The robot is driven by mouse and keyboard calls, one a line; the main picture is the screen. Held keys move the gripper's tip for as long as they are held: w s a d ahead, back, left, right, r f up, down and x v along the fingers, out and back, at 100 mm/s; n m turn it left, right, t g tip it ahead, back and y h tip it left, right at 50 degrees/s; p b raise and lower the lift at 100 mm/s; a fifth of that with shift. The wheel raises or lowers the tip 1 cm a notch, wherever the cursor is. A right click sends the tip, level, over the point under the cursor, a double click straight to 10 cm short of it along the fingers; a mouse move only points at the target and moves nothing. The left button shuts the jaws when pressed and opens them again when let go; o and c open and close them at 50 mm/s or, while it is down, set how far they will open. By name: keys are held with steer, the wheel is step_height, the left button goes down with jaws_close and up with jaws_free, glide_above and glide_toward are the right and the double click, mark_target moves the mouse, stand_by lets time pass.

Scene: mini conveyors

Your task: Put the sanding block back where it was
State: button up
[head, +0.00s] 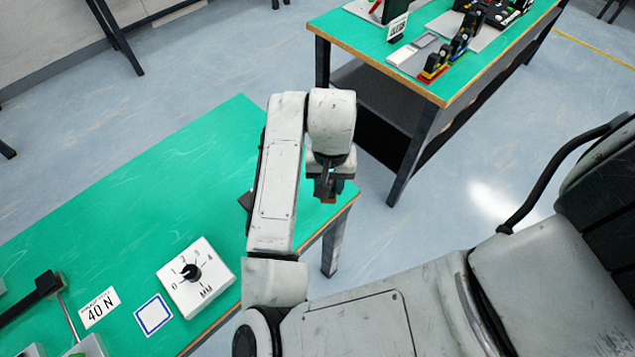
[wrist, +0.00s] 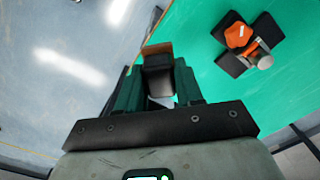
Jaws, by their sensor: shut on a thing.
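My gripper (head: 328,188) is shut on a small block with a dark body and a brown end, which looks like the sanding block (head: 328,200). In the wrist view the block (wrist: 157,48) sits between the two dark green fingers of my gripper (wrist: 158,88), its brown end pointing away from me. In the head view my gripper appears over the far right end of the green table (head: 190,165), near its edge. The height of the block above the table is hard to tell. My arm hides part of the tabletop.
An orange object (wrist: 238,36) with a metal cylinder rests on dark pads on the green table. A white dial box (head: 196,278), a "40 N" card (head: 100,307) and a blue-framed square (head: 154,314) lie at the near side. A second table (head: 350,35) stands beyond a floor gap.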

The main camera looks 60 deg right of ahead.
steer(key=w+d+f, duration=0.1)
steer(key=f, duration=0.1)
steer(key=w+d+f, duration=0.1)
steer(key=w+f, duration=0.1)
steer(key=w+d+f, duration=0.1)
steer(key=w+f, duration=0.1)
steer(key=shift+w+f, duration=0.1)
steer(key=shift+f, duration=1.65)
steer(key=shift+f, duration=0.1)
steer(key=o, duration=1)
